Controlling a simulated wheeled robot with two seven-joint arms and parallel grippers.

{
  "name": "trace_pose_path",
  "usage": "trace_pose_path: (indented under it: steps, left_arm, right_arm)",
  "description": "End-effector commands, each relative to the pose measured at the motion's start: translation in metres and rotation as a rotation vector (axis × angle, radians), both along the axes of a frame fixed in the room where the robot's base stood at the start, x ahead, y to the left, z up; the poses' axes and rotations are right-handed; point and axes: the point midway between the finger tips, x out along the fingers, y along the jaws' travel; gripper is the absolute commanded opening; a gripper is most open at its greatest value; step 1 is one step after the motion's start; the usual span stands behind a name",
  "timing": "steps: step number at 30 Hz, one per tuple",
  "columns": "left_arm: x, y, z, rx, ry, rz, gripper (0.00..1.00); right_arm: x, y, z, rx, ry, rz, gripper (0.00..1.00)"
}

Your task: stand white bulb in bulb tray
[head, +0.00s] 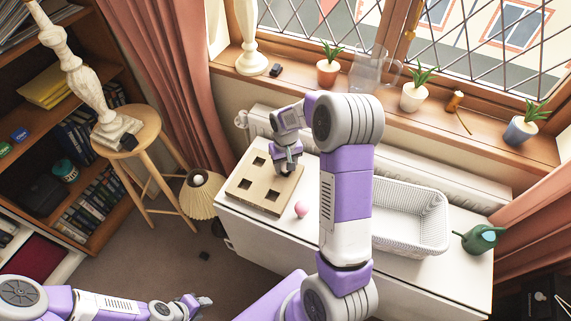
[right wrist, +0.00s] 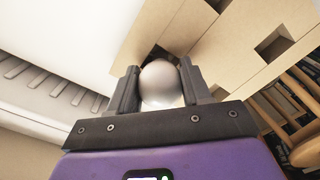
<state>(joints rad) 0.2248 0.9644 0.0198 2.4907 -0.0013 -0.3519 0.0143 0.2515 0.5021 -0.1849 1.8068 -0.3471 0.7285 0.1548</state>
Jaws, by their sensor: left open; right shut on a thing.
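The tan bulb tray (head: 262,208) lies on the white cabinet top, with square holes, and shows beyond the fingers in the right wrist view (right wrist: 225,20). My right gripper (head: 287,168) is over the tray's back right part and hides the hole there. It is shut on the white bulb (right wrist: 160,84), whose round white end shows between the fingers (right wrist: 155,90). The bulb lines up with a dark hole in the tray; I cannot tell how far it is in. My left gripper (head: 206,301) is open and empty, low at the bottom left, away from the cabinet.
A pink ball (head: 301,209) lies right of the tray. A white basket (head: 433,248) and a green watering can (head: 479,239) stand further right on the cabinet top (head: 395,268). A stool (head: 148,125) with a pale carved lamp base (head: 88,85) stands left.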

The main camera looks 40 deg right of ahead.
Motion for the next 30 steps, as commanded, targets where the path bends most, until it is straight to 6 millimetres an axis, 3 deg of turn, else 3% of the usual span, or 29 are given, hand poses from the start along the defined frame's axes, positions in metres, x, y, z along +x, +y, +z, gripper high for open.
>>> trace_pose_path:
  steps: [19, 20, 21, 25, 30]
  left_arm:
    - [0.0, 0.0, -0.0061, 0.0, 0.0, 0.0, 0.43]
    - [0.0, 0.0, -0.0056, 0.0, 0.0, 0.0, 0.43]
    - [0.0, 0.0, -0.0054, 0.0, 0.0, 0.0, 0.43]
    - [0.0, 0.0, -0.0052, 0.0, 0.0, 0.0, 0.43]
    - [0.0, 0.0, -0.0052, 0.0, 0.0, 0.0, 0.43]
  right_arm:
    - [0.0001, 0.0, -0.0095, 0.0, -0.001, 0.0, 0.21]
    - [0.0001, 0.0, -0.0088, 0.0, -0.001, 0.0, 0.53]
    - [0.0001, 0.0, -0.0086, 0.0, -0.001, 0.0, 0.59]
    - [0.0001, 0.0, -0.0085, 0.0, -0.001, 0.0, 0.78]
    - [0.0001, -0.0001, -0.0085, 0.0, 0.0, 0.0, 0.78]
